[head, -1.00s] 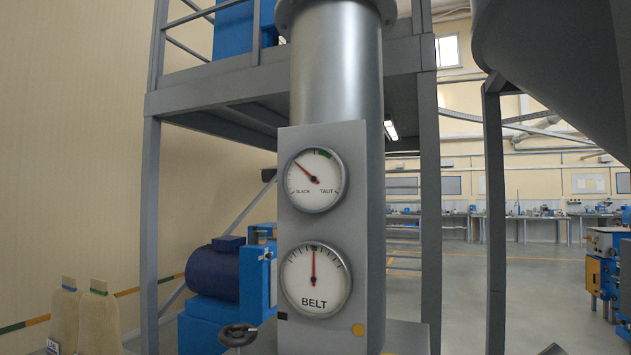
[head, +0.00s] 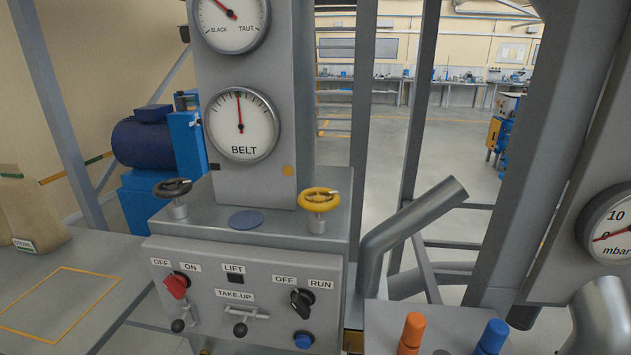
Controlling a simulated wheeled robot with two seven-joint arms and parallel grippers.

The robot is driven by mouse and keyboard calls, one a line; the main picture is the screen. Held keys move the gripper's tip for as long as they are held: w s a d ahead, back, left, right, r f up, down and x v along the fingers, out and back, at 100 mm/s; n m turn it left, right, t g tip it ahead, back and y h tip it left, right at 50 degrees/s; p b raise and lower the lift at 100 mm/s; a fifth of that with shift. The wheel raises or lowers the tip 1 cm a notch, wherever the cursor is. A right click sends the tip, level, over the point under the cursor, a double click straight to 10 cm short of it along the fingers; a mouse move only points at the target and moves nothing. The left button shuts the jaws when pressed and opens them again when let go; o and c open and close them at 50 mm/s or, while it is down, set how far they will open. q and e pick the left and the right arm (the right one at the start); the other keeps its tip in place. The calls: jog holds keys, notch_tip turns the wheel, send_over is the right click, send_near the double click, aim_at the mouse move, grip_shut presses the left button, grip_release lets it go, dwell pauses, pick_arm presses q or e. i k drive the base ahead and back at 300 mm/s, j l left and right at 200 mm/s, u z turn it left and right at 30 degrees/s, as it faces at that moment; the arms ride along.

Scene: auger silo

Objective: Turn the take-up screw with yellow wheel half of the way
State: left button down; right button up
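The yellow wheel (head: 319,199) sits on a short post at the right of the grey box top, in the middle of the head view. A black wheel (head: 173,188) stands on a similar post at the left. The SLACK/TAUT gauge (head: 230,22) is cut by the top edge, its red needle pointing up and left. The BELT gauge (head: 241,125) below it has its red needle almost straight up. Neither of my grippers shows in the head view.
The front panel (head: 245,268) carries a red switch (head: 176,284), a black OFF/RUN knob (head: 302,302), a TAKE-UP lever (head: 240,328) and a blue button (head: 303,340). A bent grey pipe (head: 410,225) rises right of the yellow wheel. An orange-outlined table area (head: 62,300) is bare.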

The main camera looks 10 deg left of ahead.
aim_at(318, 204)
jog(key=l, duration=1.35)
jog(key=i+u, duration=0.05)
